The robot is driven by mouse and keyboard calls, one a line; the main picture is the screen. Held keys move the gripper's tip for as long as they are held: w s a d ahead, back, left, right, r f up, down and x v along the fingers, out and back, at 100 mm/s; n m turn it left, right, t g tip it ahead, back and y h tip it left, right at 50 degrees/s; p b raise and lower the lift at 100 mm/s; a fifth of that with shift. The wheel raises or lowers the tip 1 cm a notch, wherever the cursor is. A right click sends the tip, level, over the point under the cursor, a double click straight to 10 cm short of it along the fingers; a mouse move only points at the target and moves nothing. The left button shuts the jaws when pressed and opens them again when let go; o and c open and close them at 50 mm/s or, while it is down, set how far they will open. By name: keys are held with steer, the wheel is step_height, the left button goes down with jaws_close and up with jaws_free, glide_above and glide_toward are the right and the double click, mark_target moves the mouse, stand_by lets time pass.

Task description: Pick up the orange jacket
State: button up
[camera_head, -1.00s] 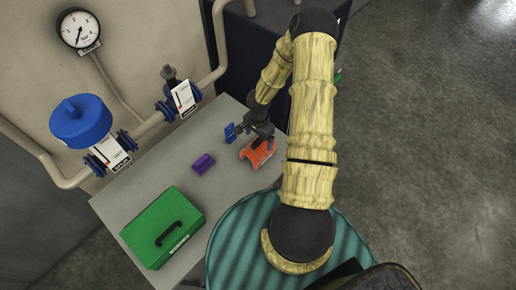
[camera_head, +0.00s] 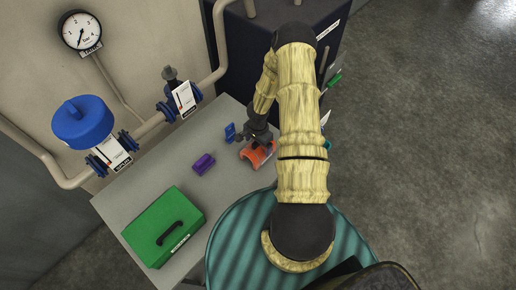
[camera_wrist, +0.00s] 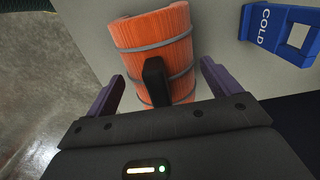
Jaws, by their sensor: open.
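The orange jacket (camera_head: 256,155) is a half-round orange shell lying on the grey table. In the wrist view the orange jacket (camera_wrist: 152,32) shows grey bands and a black handle (camera_wrist: 156,82) standing up from it. My gripper (camera_head: 258,141) is over the jacket in the head view. In the wrist view my gripper (camera_wrist: 158,80) is open, its two purple-grey fingers on either side of the jacket, with the handle between them. Whether the fingers touch anything is unclear. My arm and gripper partly hide the jacket in the head view.
A blue piece (camera_head: 230,132), marked COLD in the wrist view (camera_wrist: 280,30), stands close beside the jacket. A purple piece (camera_head: 203,164) and a green box (camera_head: 164,227) are on the grey table (camera_head: 225,180). Pipes with a blue valve (camera_head: 82,121) run along the wall.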

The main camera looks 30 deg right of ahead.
steer(key=c, duration=1.1)
steer(key=shift+c, duration=0.3)
step_height(320, 180, up, 10)
steer(key=shift+r, duration=0.1)
